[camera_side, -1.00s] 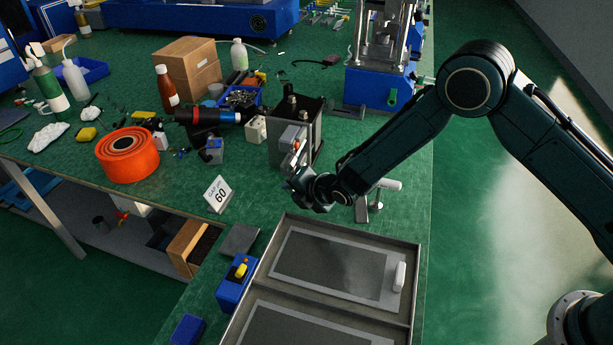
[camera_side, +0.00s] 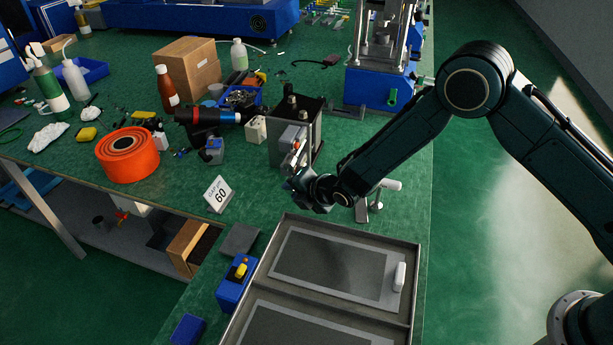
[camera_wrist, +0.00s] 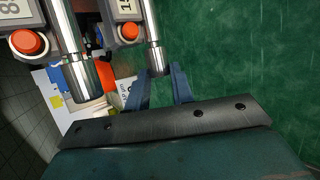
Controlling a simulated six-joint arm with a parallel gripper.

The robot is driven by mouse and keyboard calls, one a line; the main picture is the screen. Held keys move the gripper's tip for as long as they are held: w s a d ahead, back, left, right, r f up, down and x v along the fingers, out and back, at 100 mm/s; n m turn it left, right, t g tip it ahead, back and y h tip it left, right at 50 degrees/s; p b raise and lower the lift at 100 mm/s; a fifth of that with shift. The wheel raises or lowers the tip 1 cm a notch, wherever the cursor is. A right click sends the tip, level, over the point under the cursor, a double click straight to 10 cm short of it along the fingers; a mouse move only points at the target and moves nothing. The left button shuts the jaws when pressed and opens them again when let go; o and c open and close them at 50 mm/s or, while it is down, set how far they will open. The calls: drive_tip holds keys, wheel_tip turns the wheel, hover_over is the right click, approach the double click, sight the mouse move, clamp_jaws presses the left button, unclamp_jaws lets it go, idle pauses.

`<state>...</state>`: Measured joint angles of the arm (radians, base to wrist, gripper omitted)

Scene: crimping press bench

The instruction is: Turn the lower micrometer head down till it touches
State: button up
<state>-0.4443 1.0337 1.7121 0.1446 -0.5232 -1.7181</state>
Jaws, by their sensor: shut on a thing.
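Two micrometer heads show in the wrist view, each a grey body with an orange button and a silver barrel. The one on the right (camera_wrist: 153,52) has its barrel end between the blue fingers of my gripper (camera_wrist: 159,82), which is shut on it. The other head (camera_wrist: 68,52) stands to its left, clear of the fingers. In the side view my gripper (camera_side: 303,181) is at the front of the dark block (camera_side: 302,122) that carries the heads. There the heads (camera_side: 293,138) are small and partly hidden. What the held head's tip faces cannot be seen.
A grey tray with flat plates (camera_side: 412,262) lies in front of my gripper. A white-handled clamp (camera_side: 388,186) stands to the right. A white card marked 60 (camera_side: 218,194), an orange roll (camera_side: 128,155) and a blue press (camera_side: 380,88) are around the bench.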

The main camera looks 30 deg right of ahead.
idle(0.3)
drive_tip(key=o, duration=1)
drive_tip(key=shift+v, duration=6.9)
